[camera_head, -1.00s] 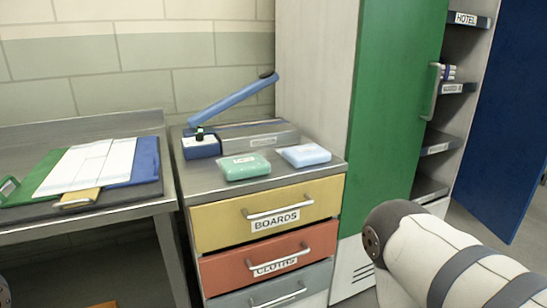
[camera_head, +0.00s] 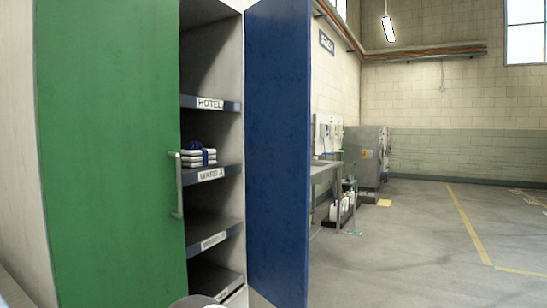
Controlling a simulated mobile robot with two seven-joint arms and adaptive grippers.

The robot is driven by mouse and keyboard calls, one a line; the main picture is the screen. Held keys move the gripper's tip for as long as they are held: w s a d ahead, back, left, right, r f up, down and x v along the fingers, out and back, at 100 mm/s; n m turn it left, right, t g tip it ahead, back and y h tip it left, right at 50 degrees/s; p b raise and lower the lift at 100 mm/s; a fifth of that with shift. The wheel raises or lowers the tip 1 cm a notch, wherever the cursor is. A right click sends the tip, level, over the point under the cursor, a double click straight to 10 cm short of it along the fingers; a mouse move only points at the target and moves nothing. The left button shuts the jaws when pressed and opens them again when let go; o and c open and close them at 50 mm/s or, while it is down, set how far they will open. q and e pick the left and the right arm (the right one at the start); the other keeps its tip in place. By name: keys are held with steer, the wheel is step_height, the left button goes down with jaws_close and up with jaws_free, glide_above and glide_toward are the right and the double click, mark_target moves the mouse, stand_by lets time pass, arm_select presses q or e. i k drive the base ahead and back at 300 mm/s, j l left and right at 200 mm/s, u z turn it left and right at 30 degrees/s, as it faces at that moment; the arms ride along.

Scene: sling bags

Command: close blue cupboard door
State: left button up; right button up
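The blue cupboard door (camera_head: 277,150) stands wide open on the right side of the cupboard, swung out from the shelves. Its handle does not show. The green door (camera_head: 108,150) covers the left part of the cupboard and has a vertical metal handle (camera_head: 177,185). Between the doors the open shelves show, with labels HOTEL and WARD A. A small pale part of my arm shows at the bottom edge, below the shelves. Neither gripper is in view.
A folded white stack with a blue band (camera_head: 199,154) lies on the WARD A shelf. Right of the blue door is open floor (camera_head: 415,240) with yellow lines. A grey machine (camera_head: 368,152) and a metal bench (camera_head: 325,170) stand along the far wall.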

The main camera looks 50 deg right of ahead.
mark_target(278, 33)
steer(key=l+u, duration=0.1)
steer(key=l, duration=1.55)
steer(key=k+l+u, duration=0.1)
steer(key=l, duration=3.15)
steer(key=k, duration=0.25)
